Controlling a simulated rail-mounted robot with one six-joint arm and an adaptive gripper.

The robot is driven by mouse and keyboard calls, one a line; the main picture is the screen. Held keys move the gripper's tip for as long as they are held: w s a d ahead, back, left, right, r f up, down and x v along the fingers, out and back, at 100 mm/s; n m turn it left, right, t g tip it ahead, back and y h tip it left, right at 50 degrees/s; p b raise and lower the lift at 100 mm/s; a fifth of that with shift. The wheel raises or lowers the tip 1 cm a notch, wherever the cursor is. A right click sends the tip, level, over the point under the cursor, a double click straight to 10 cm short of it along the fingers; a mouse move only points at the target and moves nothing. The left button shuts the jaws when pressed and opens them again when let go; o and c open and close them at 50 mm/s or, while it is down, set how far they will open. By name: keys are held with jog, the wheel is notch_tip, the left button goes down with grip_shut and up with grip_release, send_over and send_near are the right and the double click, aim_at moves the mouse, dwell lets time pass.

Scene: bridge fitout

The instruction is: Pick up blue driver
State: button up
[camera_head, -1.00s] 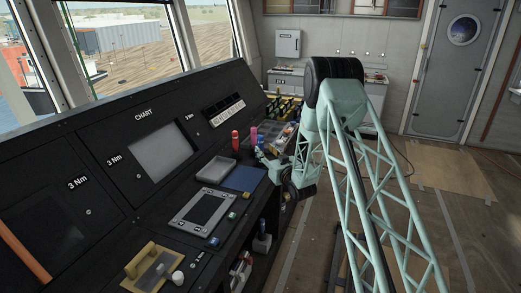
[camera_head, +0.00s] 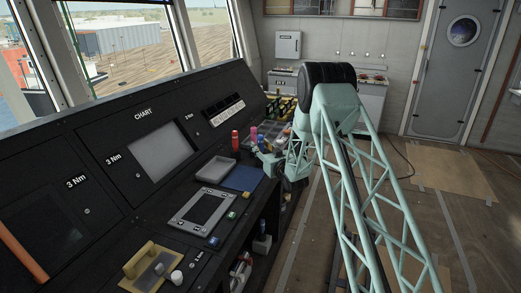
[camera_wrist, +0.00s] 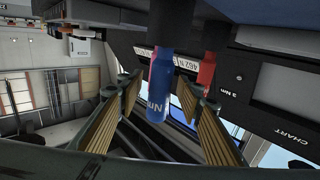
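The blue driver (camera_wrist: 159,90) hangs in the wrist view between the two ribbed finger pads of my gripper (camera_wrist: 165,105), with a gap visible on both sides. My gripper is open. In the head view, my gripper (camera_head: 267,158) is at the far end of the console, beside the upright drivers. A blue driver top (camera_head: 260,142) shows there, partly covered by my arm. A red driver (camera_head: 235,140) stands to the left; it also shows right of the blue one in the wrist view (camera_wrist: 208,70). A pink driver (camera_head: 254,133) stands close behind the blue one.
A grey tray (camera_head: 215,169) and a dark blue mat (camera_head: 243,178) lie on the console near the drivers. A grey panel with a dark screen (camera_head: 203,209) is nearer. The sloped console face (camera_head: 110,160) rises at left. Open floor (camera_head: 455,190) lies right.

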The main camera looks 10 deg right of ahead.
aim_at(260, 135)
jog(key=shift+c, duration=0.2)
jog(key=c, duration=1)
jog(key=shift+r, duration=0.15)
jog(key=shift+r+p, duration=1.05)
jog(key=shift+r, duration=3.8)
